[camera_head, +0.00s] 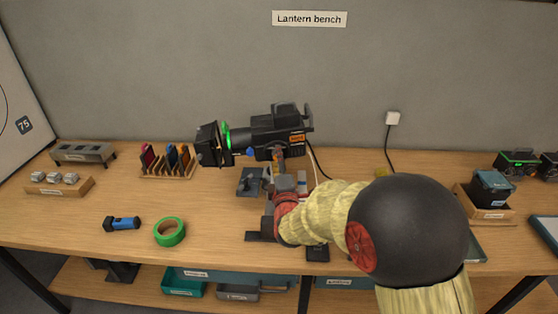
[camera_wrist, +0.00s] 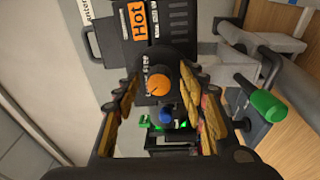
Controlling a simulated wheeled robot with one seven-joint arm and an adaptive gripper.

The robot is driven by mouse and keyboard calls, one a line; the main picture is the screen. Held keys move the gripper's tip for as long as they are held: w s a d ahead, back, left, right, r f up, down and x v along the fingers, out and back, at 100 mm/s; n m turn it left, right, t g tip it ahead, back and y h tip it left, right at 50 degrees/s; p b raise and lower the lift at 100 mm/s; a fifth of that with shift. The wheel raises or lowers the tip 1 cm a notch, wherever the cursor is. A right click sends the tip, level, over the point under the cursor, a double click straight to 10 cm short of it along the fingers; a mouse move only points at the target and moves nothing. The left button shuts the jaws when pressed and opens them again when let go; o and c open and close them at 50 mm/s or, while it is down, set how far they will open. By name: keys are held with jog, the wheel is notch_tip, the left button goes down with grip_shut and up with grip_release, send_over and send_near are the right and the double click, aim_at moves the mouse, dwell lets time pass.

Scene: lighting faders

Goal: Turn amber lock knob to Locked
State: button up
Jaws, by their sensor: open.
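A black lantern (camera_head: 270,132) stands at the back middle of the bench, with an orange "Hot" label on its side. In the wrist view an amber knob (camera_wrist: 158,80) in a dark surround sits on the lantern body (camera_wrist: 165,55). My gripper (camera_wrist: 160,92) is open, with one finger on each side of the amber knob in the picture. I cannot tell whether the fingers touch it. A blue knob (camera_wrist: 166,115) shows beyond, between the fingers. In the head view my gripper (camera_head: 279,168) is below the lantern, and the amber knob is hard to make out.
A green-tipped handle (camera_wrist: 268,105) stands to the right in the wrist view. On the bench lie a blue flashlight (camera_head: 122,224), green tape (camera_head: 170,232) and a rack of coloured filters (camera_head: 167,163). The bench's front left is mostly clear. My arm covers its right middle.

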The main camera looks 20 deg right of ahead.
jog(key=s+a, duration=0.1)
jog(key=s, duration=1.1)
jog(key=shift+a+f, duration=0.35)
jog(key=shift+a, duration=0.05)
jog(key=s+a+f+m+g+y, duration=0.1)
jog(key=a+f+m+g, duration=0.15)
jog(key=f, duration=0.35)
jog(key=s+a+f+m+g+y, duration=0.1)
jog(key=s+f+m+g+y, duration=0.15)
jog(key=f, duration=0.45)
jog(key=s+a+f+m+g, duration=0.2)
jog(key=s+m+g, duration=0.25)
jog(key=s, duration=0.25)
jog(key=s+d+r+m+g, duration=0.3)
jog(key=s+r, duration=0.3)
jog(key=s, duration=0.3)
jog(key=s+d+r+m+g, duration=0.2)
jog(key=s+r+m, duration=0.25)
jog(key=s, duration=0.45)
notch_tip(320, 180, up, 6)
jog(key=d+t, duration=0.1)
jog(key=shift+s+d+r+n+t+h, duration=0.2)
jog(key=shift+s+d+n+t+h, duration=0.15)
jog(key=shift+d+h, duration=0.1)
